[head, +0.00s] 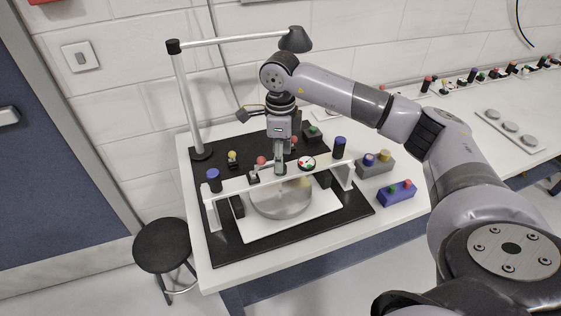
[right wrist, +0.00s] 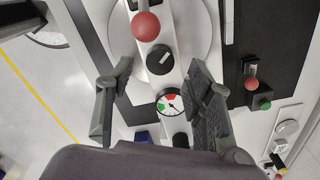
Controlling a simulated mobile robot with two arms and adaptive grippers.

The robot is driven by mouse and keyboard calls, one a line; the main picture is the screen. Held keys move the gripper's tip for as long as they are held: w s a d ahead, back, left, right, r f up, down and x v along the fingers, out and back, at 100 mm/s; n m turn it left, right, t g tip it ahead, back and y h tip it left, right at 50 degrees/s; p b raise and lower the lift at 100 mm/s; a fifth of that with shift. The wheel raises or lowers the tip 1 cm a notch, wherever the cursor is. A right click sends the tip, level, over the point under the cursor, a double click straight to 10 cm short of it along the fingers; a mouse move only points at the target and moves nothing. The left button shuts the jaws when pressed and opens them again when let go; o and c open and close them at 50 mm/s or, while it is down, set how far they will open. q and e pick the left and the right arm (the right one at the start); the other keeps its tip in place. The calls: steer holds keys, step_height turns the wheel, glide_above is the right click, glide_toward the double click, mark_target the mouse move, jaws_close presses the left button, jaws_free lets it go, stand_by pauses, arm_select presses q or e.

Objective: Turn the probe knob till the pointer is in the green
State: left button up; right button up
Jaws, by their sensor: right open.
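The probe knob (right wrist: 160,60) is black with a white mark, on the white bridge (head: 235,187) over the round mirror disc (head: 270,205). In the right wrist view it lies between the fingertips of my right gripper (right wrist: 162,67), with gaps on both sides. The gripper is open and points down. In the head view my right gripper (head: 281,168) hides the knob. The dial (right wrist: 170,102) beside the knob has red, green and white parts. Its thin pointer seems to lie on the white part, outside the green. The dial also shows in the head view (head: 307,163). My left gripper is not in view.
A red ball (right wrist: 145,27) stands close to the knob on the bridge. Blue-topped posts (head: 214,181) stand near both bridge ends. A lamp (head: 296,40) hangs above on a pole. Button boxes (head: 396,194) stand at the right. A black stool (head: 161,245) is left of the table.

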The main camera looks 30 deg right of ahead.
step_height(320, 180, up, 9)
steer(key=shift+f, duration=0.15)
stand_by(0.5)
